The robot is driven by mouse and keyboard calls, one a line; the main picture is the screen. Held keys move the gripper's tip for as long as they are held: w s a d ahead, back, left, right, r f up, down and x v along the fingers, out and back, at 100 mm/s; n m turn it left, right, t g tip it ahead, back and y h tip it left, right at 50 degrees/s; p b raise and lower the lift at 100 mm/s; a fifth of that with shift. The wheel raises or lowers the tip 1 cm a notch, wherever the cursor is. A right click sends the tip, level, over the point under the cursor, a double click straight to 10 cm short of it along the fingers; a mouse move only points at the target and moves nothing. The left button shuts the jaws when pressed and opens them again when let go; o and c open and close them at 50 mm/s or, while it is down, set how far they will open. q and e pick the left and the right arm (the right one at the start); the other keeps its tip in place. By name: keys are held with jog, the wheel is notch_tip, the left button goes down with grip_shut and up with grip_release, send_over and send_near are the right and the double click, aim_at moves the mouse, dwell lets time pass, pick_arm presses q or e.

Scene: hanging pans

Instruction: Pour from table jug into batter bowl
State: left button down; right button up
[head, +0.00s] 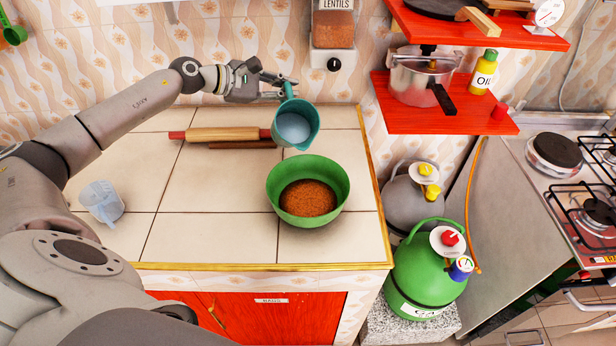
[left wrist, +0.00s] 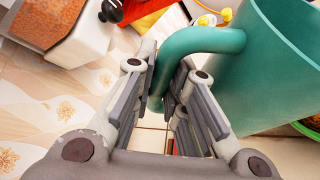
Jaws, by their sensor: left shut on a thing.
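The teal jug (head: 297,121) is held up above the tiled counter, behind and slightly left of the green batter bowl, with its opening tilted toward the camera. Pale liquid or a pale inside shows in it. My left gripper (head: 283,88) is shut on the jug's handle; in the left wrist view the handle (left wrist: 205,42) passes between the fingers, with the jug's body (left wrist: 262,75) at the right. The green batter bowl (head: 276,192) stands upright on the counter with brown grainy stuff inside. No stream shows between jug and bowl. My right gripper is not in view.
A rolling pin (head: 222,134) lies on the counter behind the bowl. A lentils dispenser (head: 333,35) hangs on the wall. Red shelves (head: 420,121) and gas cylinders (head: 425,275) are at the right. Tiles left of the bowl are clear.

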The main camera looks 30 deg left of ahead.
aim_at(288, 93)
pick_arm(q)
jog(key=shift+s+d+r+m+t+p, duration=0.3)
jog(key=shift+r+m, duration=0.2)
jog(key=shift+d+y, duration=0.1)
jog(key=shift+y, duration=0.2)
jog(key=shift+s+d+r+m+t+p, duration=0.25)
jog(key=shift+s+d+m+t+p, duration=0.1)
jog(key=shift+m+p, duration=0.15)
dwell(0.9)
jog(key=shift+s+d+r+m+y+p, duration=0.1)
jog(key=shift+s+d+m+y+p, duration=0.25)
jog(key=shift+p, duration=0.3)
dwell(1.8)
jog(key=shift+s+d+r+m+t+p, duration=0.1)
jog(key=shift+s+d+m+t+p, duration=0.35)
jog(key=shift+p, duration=0.75)
dwell(1.9)
